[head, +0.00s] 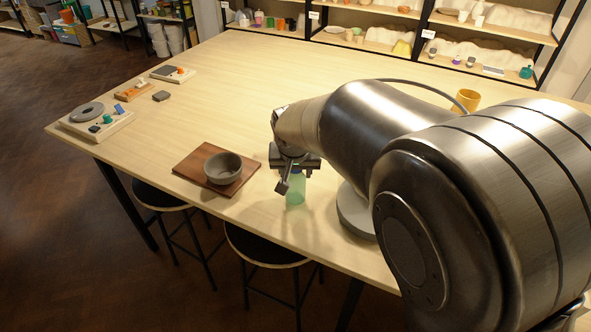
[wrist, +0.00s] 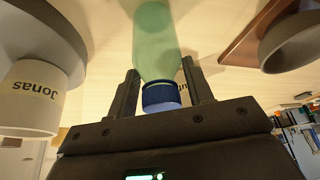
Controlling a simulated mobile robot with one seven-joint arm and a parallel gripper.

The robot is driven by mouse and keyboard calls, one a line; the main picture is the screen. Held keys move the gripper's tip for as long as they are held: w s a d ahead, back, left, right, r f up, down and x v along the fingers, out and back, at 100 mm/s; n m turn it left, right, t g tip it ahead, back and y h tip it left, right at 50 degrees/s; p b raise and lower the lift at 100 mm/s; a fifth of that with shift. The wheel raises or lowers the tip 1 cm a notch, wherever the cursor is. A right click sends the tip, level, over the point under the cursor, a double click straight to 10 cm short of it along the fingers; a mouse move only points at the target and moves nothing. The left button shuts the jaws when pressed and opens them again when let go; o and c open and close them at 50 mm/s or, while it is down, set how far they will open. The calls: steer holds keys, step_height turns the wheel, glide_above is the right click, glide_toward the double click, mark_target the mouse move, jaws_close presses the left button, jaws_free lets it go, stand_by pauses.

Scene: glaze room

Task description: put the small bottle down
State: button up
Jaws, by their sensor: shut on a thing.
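The small bottle is translucent green with a blue cap; in the head view the small bottle (head: 296,190) is upright at the table's front side, below my gripper (head: 290,178). In the wrist view the bottle (wrist: 155,45) lies between the two fingers of my gripper (wrist: 160,88), which is shut on it near the blue cap (wrist: 161,96). The bottle's base is close to the tabletop (head: 230,95); I cannot tell whether it touches.
A brown board (head: 193,178) with a grey bowl (head: 223,167) is just left of the bottle. A white cup labelled Jonas (wrist: 30,95) shows in the wrist view. An orange cup (head: 467,99) stands behind my arm. The middle of the table is clear.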

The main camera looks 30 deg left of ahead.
steer(key=shift+f, duration=0.1)
steer(key=o, duration=1)
steer(key=v, duration=1.2)
steer(key=shift+d, duration=0.1)
